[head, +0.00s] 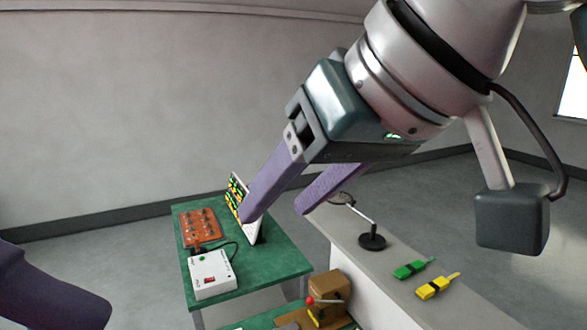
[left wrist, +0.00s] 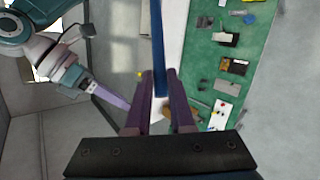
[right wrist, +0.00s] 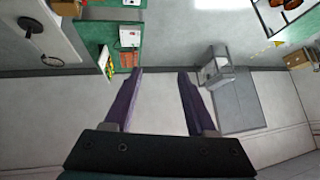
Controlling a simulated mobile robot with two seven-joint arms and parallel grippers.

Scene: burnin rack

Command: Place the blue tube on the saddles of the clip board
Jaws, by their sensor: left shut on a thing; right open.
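The blue tube (left wrist: 158,45) shows in the left wrist view as a long straight bar between the fingers of my left gripper (left wrist: 159,76), which is shut on it. In the head view only a purple part of my left gripper (head: 50,295) shows at the lower left, and the tube is out of sight. My right gripper (head: 273,210) is open and empty, high over the benches; its fingers also show apart in the right wrist view (right wrist: 160,73). An orange-brown board (head: 201,228) with several small dark posts lies on the green bench; I cannot tell whether it is the clip board.
The green bench (head: 280,262) also holds a white switch box (head: 211,274) and an upright panel (head: 252,231) with green and yellow marks. The grey counter (head: 370,275) bears a round-based stand (head: 372,241), a green clip (head: 410,270) and a yellow one (head: 435,288). A brown block (head: 329,288) stands in front.

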